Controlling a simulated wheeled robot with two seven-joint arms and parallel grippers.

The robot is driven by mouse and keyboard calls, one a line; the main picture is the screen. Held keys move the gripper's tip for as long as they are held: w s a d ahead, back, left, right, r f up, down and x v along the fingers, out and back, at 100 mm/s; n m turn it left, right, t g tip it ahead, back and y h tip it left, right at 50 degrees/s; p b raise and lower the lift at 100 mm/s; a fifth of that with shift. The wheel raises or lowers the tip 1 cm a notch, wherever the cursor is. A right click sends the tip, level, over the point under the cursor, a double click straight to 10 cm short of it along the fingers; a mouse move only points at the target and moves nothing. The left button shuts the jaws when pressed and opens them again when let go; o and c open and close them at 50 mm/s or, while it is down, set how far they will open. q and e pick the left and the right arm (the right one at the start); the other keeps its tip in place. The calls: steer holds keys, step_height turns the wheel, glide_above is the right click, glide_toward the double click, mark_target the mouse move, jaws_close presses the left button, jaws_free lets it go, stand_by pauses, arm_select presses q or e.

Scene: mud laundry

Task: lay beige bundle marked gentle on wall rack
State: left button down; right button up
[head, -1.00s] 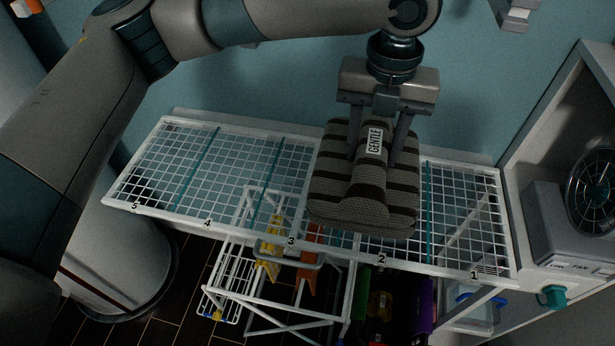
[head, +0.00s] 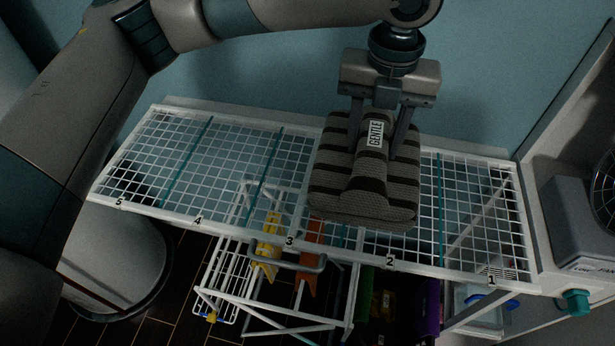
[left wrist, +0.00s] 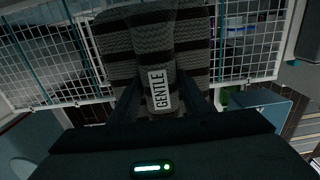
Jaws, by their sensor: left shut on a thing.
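The beige bundle (head: 340,190) has dark stripes and a white label reading GENTLE. My left gripper (head: 374,155) is shut on its raised middle ridge, one finger on each side. The bundle appears over the white wire wall rack (head: 190,219), in front of the sections numbered 2 and 3. Whether it touches the wires is not clear. In the left wrist view the bundle (left wrist: 190,50) lies between the fingers, its label facing the camera, with rack wires on both sides. My right gripper is not in view.
Teal dividers split the rack into numbered sections, 5 at left to 1 at right; the visible sections beside the bundle are empty. A white folding frame (head: 270,326) with yellow and orange items stands below. A grey fan unit (head: 580,220) is at right.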

arm_select(q)
step_height(320, 180, down, 6)
steer(key=shift+r+p, duration=0.15)
steer(key=shift+p, duration=0.8)
steer(key=shift+f, duration=0.25)
step_height(320, 180, down, 3)
steer(key=shift+r+p, duration=0.2)
steer(key=shift+p, duration=0.35)
steer(key=shift+f, duration=0.55)
steer(key=shift+f, duration=0.1)
steer(key=c, duration=1)
jaws_free()
